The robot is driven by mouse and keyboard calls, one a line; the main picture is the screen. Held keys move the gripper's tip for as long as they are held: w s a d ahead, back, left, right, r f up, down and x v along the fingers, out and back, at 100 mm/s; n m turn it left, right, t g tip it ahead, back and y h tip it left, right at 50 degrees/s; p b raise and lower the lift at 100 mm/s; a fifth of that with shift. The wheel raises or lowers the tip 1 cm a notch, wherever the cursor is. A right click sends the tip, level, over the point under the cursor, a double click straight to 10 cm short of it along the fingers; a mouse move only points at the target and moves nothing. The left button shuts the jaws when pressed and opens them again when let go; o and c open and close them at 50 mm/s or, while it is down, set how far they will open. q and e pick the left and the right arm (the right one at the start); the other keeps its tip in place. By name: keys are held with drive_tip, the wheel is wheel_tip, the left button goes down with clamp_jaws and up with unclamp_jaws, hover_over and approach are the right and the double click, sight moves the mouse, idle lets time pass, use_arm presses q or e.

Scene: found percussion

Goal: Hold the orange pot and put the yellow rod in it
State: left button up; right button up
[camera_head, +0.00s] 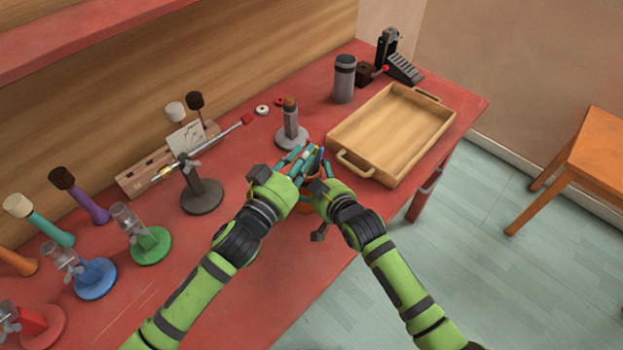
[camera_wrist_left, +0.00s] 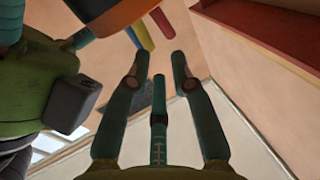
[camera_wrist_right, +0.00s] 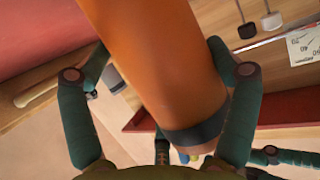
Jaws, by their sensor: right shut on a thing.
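The orange pot (camera_wrist_right: 150,60) fills the middle of the right wrist view, between the fingers of my right gripper (camera_wrist_right: 160,62), which is shut on it. The pot has a dark band at its rim. It also shows at the top of the left wrist view (camera_wrist_left: 112,12); in the head view my grippers mostly hide it. The yellow rod (camera_wrist_left: 144,36) sticks out at the pot's mouth, beside a red rod (camera_wrist_left: 161,20) and a blue rod (camera_wrist_left: 133,38). Its other end is hidden. My left gripper (camera_wrist_left: 160,57) is open and empty, with its fingertips just off the rod ends.
A wooden tray (camera_head: 352,167) lies right of my grippers. A grey stand (camera_head: 291,138) stands close behind them. The front table edge is near.

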use_arm(q)
drive_tip(key=shift+o, duration=0.5)
drive_tip(key=o, duration=0.5)
drive_tip(key=shift+c, duration=0.2)
drive_tip(key=v, duration=1.2)
use_arm(e)
drive_tip(key=o, duration=1.1)
drive_tip(key=shift+c, duration=0.2)
